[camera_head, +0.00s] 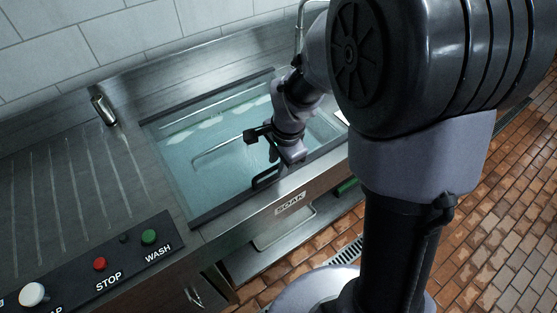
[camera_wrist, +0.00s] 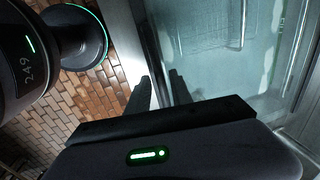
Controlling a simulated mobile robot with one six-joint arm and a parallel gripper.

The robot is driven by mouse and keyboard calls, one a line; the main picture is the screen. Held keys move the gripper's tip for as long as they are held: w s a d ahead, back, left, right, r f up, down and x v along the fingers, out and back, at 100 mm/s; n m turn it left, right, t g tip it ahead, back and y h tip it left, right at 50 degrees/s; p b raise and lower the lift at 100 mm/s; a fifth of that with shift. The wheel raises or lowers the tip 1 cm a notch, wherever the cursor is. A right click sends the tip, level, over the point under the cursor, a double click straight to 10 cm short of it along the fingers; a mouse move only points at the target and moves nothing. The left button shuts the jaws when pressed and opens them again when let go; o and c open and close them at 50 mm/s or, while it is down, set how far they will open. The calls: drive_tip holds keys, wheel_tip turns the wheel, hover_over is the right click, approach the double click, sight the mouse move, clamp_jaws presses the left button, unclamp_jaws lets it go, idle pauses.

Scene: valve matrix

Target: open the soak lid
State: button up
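The soak lid (camera_head: 213,178) is a clear pane in a dark frame, lying flat and shut over the soak basin in the head view. A black bar handle (camera_head: 266,178) shows near its front edge. In the wrist view the lid's pane (camera_wrist: 212,65) fills the right side. My gripper (camera_wrist: 158,84) has its two dark fingers apart, with nothing seen held between them, over the lid's front edge. In the head view my wrist is above the front part of the lid, close to the handle; the fingers are hard to make out there, and I cannot tell if they touch it.
A black panel (camera_head: 121,253) with red, green and white buttons lies at front left. A SOAK label (camera_head: 290,203) is on the counter front. A small metal fitting (camera_head: 103,110) stands on the ribbed drainboard. Brick floor (camera_head: 500,235) is open at right.

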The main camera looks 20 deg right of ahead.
clamp_jaws()
idle(1.2)
